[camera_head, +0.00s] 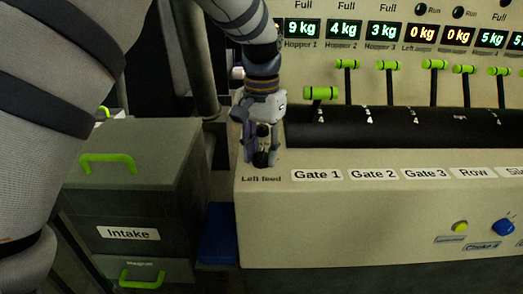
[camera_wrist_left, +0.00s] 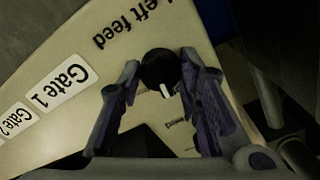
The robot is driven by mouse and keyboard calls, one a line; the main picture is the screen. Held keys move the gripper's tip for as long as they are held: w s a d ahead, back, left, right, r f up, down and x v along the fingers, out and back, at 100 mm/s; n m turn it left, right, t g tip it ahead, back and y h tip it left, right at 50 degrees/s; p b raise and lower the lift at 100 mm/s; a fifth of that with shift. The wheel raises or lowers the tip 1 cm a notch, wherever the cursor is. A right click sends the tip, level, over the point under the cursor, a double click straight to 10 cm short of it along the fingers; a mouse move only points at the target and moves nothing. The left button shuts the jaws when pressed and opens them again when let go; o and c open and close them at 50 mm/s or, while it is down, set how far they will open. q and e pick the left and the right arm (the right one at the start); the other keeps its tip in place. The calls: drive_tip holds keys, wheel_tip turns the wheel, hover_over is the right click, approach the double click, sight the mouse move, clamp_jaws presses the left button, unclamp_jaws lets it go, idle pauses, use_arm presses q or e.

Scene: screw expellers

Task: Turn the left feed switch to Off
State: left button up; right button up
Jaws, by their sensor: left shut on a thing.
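The left feed switch is a round black knob with a white pointer mark (camera_wrist_left: 160,70), on the sloped cream panel above the printed words "Left feed" in the head view. My left gripper (camera_head: 262,158) reaches down over it from above and hides most of it there. In the left wrist view the gripper (camera_wrist_left: 160,78) has its two fingers on either side of the knob, shut on it. Small labels beside the knob are partly covered and too small to read. My right gripper is in neither view.
The cream panel (camera_head: 380,220) carries Gate labels, a yellow button (camera_head: 460,226) and a blue knob (camera_head: 503,226). Green-handled levers (camera_head: 321,93) stand behind on a black cylinder. A grey Intake box (camera_head: 128,208) with a green handle stands at left.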

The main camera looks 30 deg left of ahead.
sight(261, 152)
use_arm(q)
drive_tip(key=shift+n, duration=1)
drive_tip(key=o, duration=1.2)
wheel_tip(261, 152, up, 12)
